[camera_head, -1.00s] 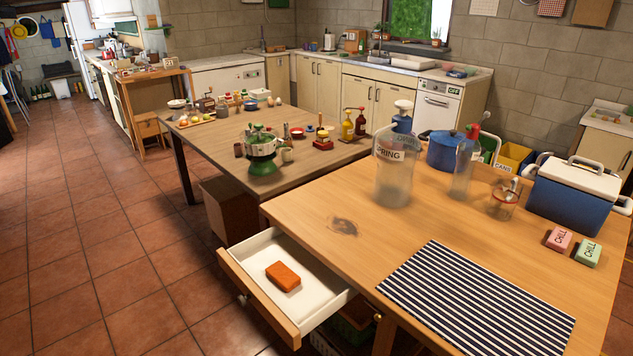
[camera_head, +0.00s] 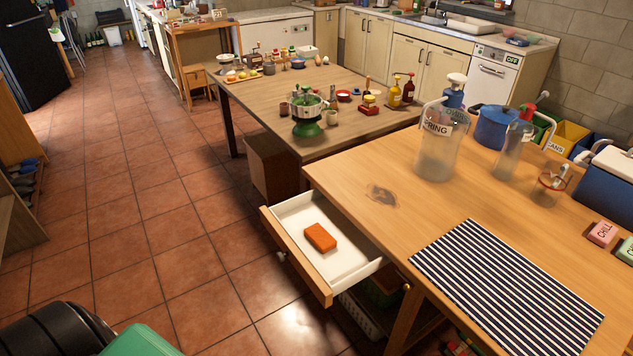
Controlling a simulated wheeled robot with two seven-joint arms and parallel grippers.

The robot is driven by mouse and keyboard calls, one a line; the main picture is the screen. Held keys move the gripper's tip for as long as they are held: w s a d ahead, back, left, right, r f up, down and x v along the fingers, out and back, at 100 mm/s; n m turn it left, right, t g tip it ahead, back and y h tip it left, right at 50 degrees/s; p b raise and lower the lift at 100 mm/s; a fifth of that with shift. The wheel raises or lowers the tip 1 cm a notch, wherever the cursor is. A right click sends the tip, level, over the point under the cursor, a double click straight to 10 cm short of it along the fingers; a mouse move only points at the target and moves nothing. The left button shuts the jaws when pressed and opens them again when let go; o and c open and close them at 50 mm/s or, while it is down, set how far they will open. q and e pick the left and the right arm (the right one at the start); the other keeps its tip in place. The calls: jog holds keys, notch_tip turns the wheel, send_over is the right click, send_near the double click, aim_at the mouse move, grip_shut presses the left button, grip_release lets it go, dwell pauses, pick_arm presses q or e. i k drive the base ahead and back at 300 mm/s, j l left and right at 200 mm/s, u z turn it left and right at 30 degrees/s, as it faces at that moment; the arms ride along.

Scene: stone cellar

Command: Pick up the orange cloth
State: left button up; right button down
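The orange cloth (camera_head: 320,237) is a small folded block. The drawer has a wooden front and sticks out from the left side of the wooden table (camera_head: 330,180). Neither gripper shows in the head view, and nothing touches the cloth.
A striped mat (camera_head: 506,290), a clear SPRING jug (camera_head: 436,150) and a blue pot (camera_head: 495,128) are on the table. A second table (camera_head: 272,92) with many small items stands behind. Tiled floor (camera_head: 170,230) lies clear left of the drawer.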

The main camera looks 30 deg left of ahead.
aim_at(320, 239)
jog(key=u, duration=1.1)
